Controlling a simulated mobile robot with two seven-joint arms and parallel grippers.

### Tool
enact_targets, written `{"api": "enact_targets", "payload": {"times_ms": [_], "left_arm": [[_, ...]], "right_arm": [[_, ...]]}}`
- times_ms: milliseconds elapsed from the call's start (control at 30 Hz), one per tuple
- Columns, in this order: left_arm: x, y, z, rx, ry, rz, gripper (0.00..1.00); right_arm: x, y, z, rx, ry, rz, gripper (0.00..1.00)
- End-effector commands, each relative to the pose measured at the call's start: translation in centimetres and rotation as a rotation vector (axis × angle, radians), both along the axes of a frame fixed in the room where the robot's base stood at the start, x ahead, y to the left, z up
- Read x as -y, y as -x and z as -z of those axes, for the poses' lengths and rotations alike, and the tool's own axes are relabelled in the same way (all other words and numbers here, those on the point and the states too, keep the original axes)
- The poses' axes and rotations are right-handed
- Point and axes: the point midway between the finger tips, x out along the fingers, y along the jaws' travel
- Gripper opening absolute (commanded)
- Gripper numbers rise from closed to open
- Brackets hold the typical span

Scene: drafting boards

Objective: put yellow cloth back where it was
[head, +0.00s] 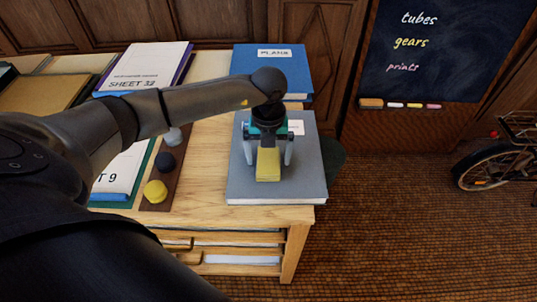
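The yellow cloth (268,169) looks like a small folded block, on or just above the grey book or binder (240,188) at the front right of the wooden table. My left gripper (268,163) points down over it. The gripper's body hides the back of the cloth and part of the grey book's white label (297,127). My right gripper is not in view.
A blue book labelled PLANS (290,78) lies behind the grey one. Left of it, a brown strip (157,205) holds round pieces, one of them yellow (155,191). Stacked sheets (125,170) lie farther left. The table (208,190) ends at the right, above open floor.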

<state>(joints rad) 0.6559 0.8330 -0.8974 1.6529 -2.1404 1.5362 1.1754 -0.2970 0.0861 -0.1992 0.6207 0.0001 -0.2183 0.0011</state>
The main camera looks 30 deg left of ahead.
Motion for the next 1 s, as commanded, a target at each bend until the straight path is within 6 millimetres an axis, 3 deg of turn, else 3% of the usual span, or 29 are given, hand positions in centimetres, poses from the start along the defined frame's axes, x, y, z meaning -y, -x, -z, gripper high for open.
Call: {"api": "enact_targets", "payload": {"times_ms": [333,700,1000], "left_arm": [[0.0,-0.1,-1.0,0.002,0.000,0.001,1.00],[0.0,-0.1,-8.7,0.004,0.000,0.000,1.00],[0.0,0.0,-12.2,0.002,0.001,0.001,1.00]], "right_arm": [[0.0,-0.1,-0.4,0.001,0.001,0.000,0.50],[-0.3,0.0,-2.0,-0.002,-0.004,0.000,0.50],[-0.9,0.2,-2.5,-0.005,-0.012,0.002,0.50]]}}
